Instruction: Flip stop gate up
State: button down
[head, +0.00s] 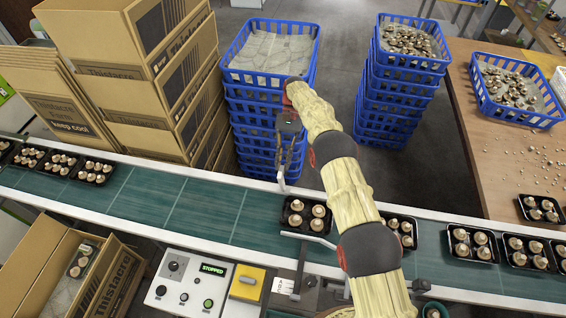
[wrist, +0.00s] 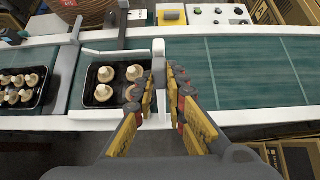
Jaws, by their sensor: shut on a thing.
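The stop gate (wrist: 158,65) is a pale, narrow bar beside the mushroom tray in the wrist view. My gripper (wrist: 163,96) is shut on it, with one yellow-and-black finger on each side. In the head view my gripper (head: 287,150) is over the belt's far edge, and a pale end of the gate (head: 281,178) shows below it. A black tray of mushrooms (head: 305,216) sits on the belt by the gate; it also shows left of the gate in the wrist view (wrist: 115,101). The fingers hide part of the gate, and its exact tilt is hard to tell.
The green conveyor belt (head: 190,211) carries more trays at both ends, with a bare stretch left of the gate. A control box (head: 193,285) reads STOPPED. Blue crate stacks (head: 262,105) and cardboard boxes (head: 150,80) stand behind the belt. A grey post (wrist: 75,62) stands beside the tray.

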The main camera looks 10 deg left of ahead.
jog(key=c, duration=1.8)
grip_release()
